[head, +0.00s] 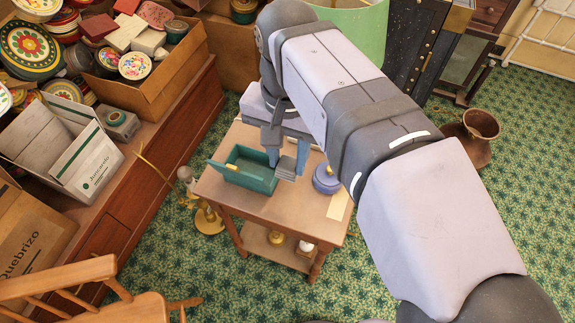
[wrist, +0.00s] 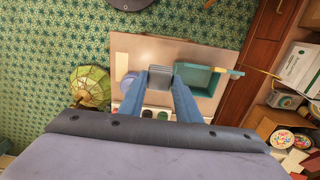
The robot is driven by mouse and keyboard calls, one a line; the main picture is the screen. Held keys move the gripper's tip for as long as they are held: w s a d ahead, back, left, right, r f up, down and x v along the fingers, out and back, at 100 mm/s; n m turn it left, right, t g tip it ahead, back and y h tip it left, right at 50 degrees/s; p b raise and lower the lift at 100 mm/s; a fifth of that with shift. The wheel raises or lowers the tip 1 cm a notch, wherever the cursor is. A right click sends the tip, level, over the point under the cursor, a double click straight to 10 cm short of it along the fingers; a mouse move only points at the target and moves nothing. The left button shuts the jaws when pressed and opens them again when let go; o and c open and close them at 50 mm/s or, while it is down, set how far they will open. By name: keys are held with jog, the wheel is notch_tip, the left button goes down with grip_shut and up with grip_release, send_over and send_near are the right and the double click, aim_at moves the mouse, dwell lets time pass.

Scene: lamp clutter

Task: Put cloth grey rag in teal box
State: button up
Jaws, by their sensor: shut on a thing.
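The grey rag (head: 286,169) is a small folded grey piece with ridges. It is between the fingers of my gripper (head: 287,156), which is shut on it. The rag also shows between the blue fingertips in the wrist view (wrist: 160,78). I cannot tell whether it touches the tabletop. The teal box (head: 262,184) stands open on the small wooden table, just left of the rag in the head view. Its inside looks empty in the wrist view (wrist: 198,78), where it is just right of the rag.
A round lilac tin (head: 327,180) stands close right of the rag. The table (head: 290,211) has a pale strip (head: 338,206) near its right edge and clear room in front. A brass lamp base (head: 208,221) stands on the floor at the left. Crowded boxes and tins fill the bench (head: 172,136).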

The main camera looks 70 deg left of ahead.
jog(key=shift+r, duration=0.95)
jog(key=shift+s+a+f+n+p, duration=0.1)
jog(key=shift+a+f+n+p, duration=0.15)
jog(key=shift+a+n+p, duration=0.6)
jog(key=s+a+f+n+p, duration=0.1)
jog(key=a+f+n+p, duration=0.45)
jog(key=n, duration=0.75)
jog(key=n+p, duration=0.1)
jog(key=n, duration=0.2)
send_over(264, 167)
jog(key=s+d, duration=0.1)
jog(key=d, duration=0.2)
jog(key=shift+d+f, duration=0.1)
jog(key=shift+f, duration=5.55)
jog(key=shift+f, duration=0.15)
jog(key=o, duration=0.8)
